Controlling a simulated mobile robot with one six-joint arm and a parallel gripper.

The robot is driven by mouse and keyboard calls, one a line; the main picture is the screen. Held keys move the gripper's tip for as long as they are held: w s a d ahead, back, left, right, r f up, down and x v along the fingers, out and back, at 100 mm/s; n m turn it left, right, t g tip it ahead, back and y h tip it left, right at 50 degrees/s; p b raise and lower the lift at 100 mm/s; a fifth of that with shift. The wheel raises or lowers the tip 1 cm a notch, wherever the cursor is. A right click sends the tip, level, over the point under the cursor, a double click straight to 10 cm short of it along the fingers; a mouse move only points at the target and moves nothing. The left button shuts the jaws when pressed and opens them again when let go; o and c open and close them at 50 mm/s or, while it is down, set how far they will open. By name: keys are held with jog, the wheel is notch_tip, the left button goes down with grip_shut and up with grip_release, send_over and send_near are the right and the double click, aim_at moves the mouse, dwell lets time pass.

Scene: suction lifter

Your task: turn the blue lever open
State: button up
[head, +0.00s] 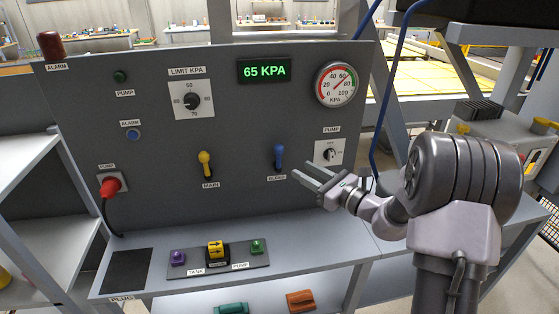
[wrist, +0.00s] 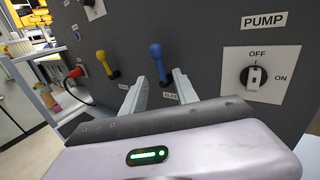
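The blue lever (head: 279,154) stands upright on the grey panel, with a "BLEED" label under it. In the wrist view the blue lever (wrist: 157,60) appears between and beyond the fingertips. My gripper (head: 299,169) is open and empty, just right of and slightly below the lever's knob in the head view. In the wrist view both fingers of my gripper (wrist: 160,78) are spread and point at the panel around the lever's line. They look apart from the lever.
A yellow "MAIN" lever (head: 206,165) is to the left, and a pump knob (head: 330,155) is to the right. A display (head: 264,71) reads 65 KPA beside a round gauge (head: 337,84). A shelf (head: 320,238) runs below the panel. A blue hose (head: 377,130) hangs at the right.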

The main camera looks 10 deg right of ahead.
aim_at(278, 158)
jog(key=b+x, duration=0.1)
jog(key=x, duration=0.8)
jog(key=shift+w+a+r, duration=0.1)
jog(key=shift+a, duration=0.05)
grip_shut()
dwell(1.0)
